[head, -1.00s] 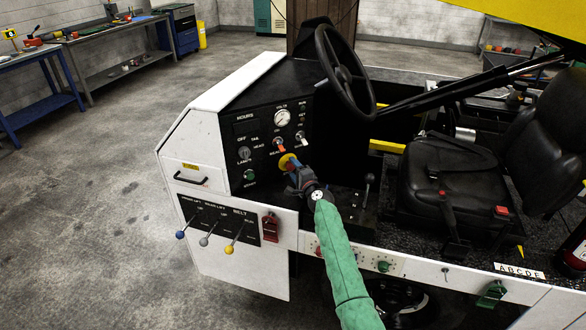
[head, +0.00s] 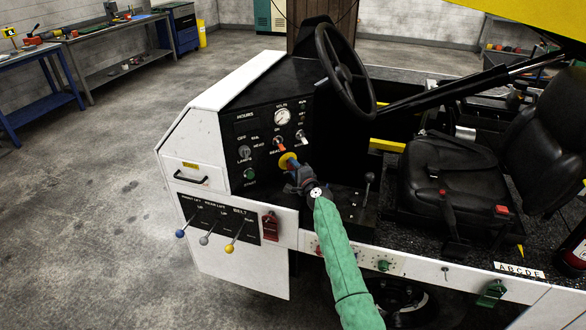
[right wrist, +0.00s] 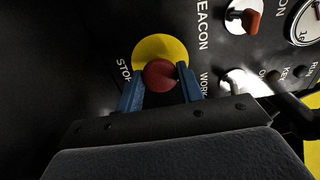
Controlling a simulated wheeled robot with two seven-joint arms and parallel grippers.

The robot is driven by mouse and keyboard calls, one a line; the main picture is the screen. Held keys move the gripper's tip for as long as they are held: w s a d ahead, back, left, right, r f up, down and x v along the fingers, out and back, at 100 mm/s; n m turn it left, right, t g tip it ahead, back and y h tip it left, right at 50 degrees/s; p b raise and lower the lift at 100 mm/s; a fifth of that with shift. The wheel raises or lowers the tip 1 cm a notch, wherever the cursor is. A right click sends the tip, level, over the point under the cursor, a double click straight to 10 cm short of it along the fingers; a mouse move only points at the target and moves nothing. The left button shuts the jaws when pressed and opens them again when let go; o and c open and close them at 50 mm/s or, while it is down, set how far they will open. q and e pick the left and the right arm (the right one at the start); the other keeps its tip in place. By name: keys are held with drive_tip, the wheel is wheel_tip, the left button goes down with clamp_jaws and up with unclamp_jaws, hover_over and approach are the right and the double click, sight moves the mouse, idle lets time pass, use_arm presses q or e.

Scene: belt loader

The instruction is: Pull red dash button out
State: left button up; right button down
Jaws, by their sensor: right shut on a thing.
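The red dash button (right wrist: 160,74) sits on a round yellow plate (right wrist: 158,50) on the black dash, beside the letters STO. My right gripper (right wrist: 161,82) has one blue finger on each side of the button and is shut on it. In the head view, my right gripper (head: 290,165) is in front of the yellow plate (head: 284,158) and hides the button. My left gripper is not in view.
A toggle with a red-orange tip (right wrist: 253,20) and a second toggle (right wrist: 238,82) are close by. The steering wheel (head: 346,72) stands behind, and a black lever (head: 367,188) rises to the right. Colored knob levers (head: 230,247) are below left.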

drive_tip(key=shift+s+d+f, duration=0.1)
drive_tip(key=shift+s+d, duration=0.2)
drive_tip(key=shift+s, duration=0.3)
drive_tip(key=c, duration=0.9)
unclamp_jaws()
drive_tip(key=shift+d, duration=0.1)
